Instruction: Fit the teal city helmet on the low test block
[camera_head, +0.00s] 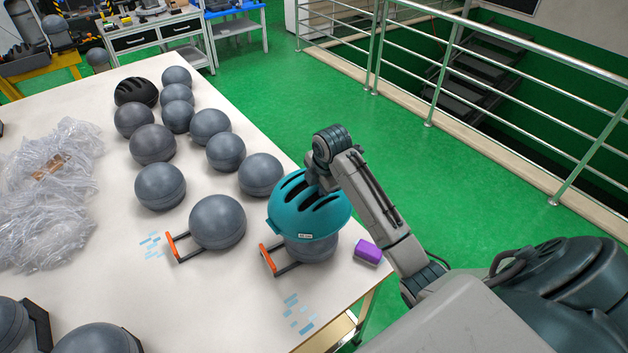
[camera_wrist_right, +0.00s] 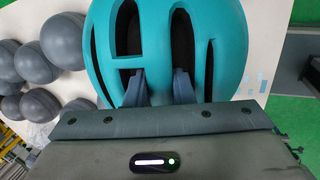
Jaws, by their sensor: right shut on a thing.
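The teal city helmet (camera_head: 318,222) is over a grey rounded test block (camera_head: 312,250) at the table's right edge. The helmet covers the block's upper part; the lower part shows below its rim. I cannot tell whether the helmet rests fully on it. My right gripper (camera_head: 318,184) is shut on the helmet's top, with its fingers in the vents. In the right wrist view the fingers (camera_wrist_right: 157,88) show between the vents of the helmet (camera_wrist_right: 225,50). My left gripper is not in view.
Another grey block (camera_head: 217,222) with an orange-tipped bracket stands to the left. Several grey balls fill the table's back, with a black helmet (camera_head: 136,92). Clear plastic wrap (camera_head: 50,190) lies left. A metal railing (camera_head: 470,60) stands beyond.

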